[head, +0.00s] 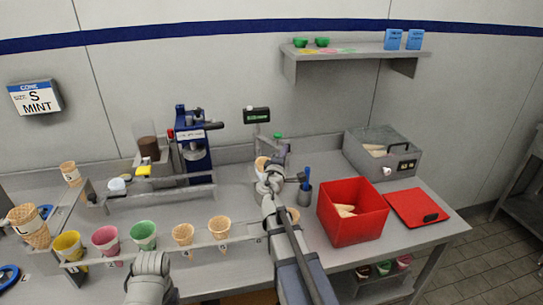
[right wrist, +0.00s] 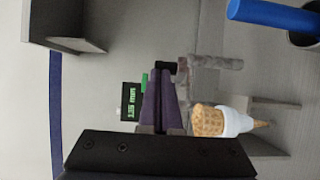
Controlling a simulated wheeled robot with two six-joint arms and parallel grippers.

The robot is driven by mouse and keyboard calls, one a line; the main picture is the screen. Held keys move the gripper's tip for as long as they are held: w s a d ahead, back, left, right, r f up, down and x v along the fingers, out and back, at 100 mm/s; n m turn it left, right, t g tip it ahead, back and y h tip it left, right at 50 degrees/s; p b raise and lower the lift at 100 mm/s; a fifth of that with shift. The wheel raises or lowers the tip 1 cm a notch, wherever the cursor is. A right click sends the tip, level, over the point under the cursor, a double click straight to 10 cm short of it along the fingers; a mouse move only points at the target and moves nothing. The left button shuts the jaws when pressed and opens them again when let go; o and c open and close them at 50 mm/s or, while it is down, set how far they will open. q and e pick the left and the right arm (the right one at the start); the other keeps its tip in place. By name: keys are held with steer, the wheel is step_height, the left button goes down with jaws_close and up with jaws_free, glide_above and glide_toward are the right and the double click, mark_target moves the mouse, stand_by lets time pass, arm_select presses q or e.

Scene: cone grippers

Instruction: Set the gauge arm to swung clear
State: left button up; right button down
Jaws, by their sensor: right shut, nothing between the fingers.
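The gauge's display (head: 257,115) stands above the bench at the back middle. In the right wrist view the display (right wrist: 131,100) shows lit green digits. A grey bar (right wrist: 215,62), which looks like the gauge arm, has a black end beside a green piece. A waffle cone (right wrist: 208,120) sits in a white holder (right wrist: 235,122) near it. My right gripper (head: 272,172) is at the gauge, shut and empty. In the right wrist view its closed fingers (right wrist: 158,98) point at the bar's black end; I cannot tell whether they touch. Only part of my left arm shows, low in the head view.
A cup with a blue tool (head: 305,192) stands just right of the gripper. A red bin (head: 352,210) with cones and a grey box (head: 382,152) are further right. A rack of cones (head: 144,236) runs along the front left. A blue press (head: 193,145) stands left.

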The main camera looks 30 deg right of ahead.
steer(key=w+d+n+t+y, duration=0.2)
steer(key=w+d+y, duration=0.3)
steer(key=d, duration=0.3)
steer(key=w+d+n+t+y, duration=0.2)
steer(key=w+d+n+y, duration=0.3)
steer(key=d, duration=0.3)
steer(key=shift+w+d+y, duration=0.2)
steer(key=shift+w+y, duration=0.1)
steer(key=shift+w, duration=0.5)
steer(key=shift+a, duration=0.1)
